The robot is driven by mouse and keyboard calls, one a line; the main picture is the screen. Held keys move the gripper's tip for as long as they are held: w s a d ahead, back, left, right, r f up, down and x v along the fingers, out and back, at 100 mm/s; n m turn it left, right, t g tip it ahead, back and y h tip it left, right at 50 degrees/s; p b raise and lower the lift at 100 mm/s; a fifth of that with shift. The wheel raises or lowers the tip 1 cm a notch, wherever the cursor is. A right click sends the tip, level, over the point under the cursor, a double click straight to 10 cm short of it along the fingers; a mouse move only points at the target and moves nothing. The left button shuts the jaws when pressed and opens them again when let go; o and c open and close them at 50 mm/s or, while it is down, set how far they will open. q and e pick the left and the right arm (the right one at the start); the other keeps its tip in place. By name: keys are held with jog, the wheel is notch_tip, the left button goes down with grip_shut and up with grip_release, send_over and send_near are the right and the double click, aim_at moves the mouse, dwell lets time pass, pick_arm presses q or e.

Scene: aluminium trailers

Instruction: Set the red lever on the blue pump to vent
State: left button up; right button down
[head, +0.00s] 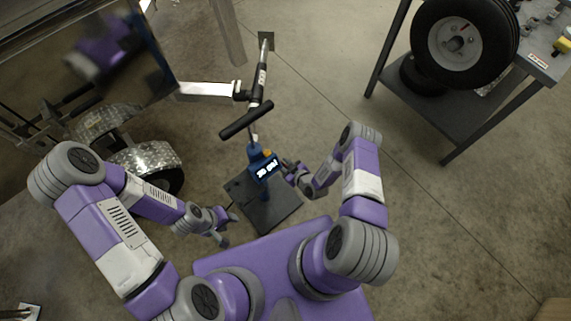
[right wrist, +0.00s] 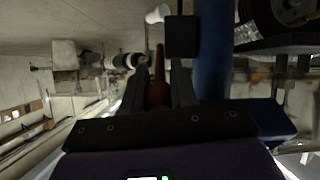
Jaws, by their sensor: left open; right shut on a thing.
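The blue pump (head: 262,165) stands upright on a dark square base plate (head: 275,212), with a long black T-handle (head: 246,120) above it. My right gripper (head: 287,167) is at the pump's right side. In the right wrist view, the red lever (right wrist: 158,82) lies between the fingers of my right gripper, which is shut on it. The blue pump column (right wrist: 215,45) rises beside them. The lever is hidden in the head view, and any vent marking cannot be read. My left gripper (head: 230,229) is open and empty, low and left of the base plate.
A trailer with a silver fender (head: 145,158) and a white tongue arm (head: 208,90) stands at the left. A dark metal table (head: 450,115) with a wheel (head: 462,44) is at the upper right. The concrete floor right of my right arm is clear.

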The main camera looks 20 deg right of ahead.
jog(key=shift+w+r+g+p, duration=0.2)
jog(key=shift+r+g+p, duration=0.25)
jog(key=shift+g+p, duration=0.1)
jog(key=shift+h, duration=0.3)
jog(key=c, duration=0.9)
grip_release()
jog(key=p+v, duration=0.2)
jog(key=v, duration=0.5)
jog(key=shift+s+r, duration=0.15)
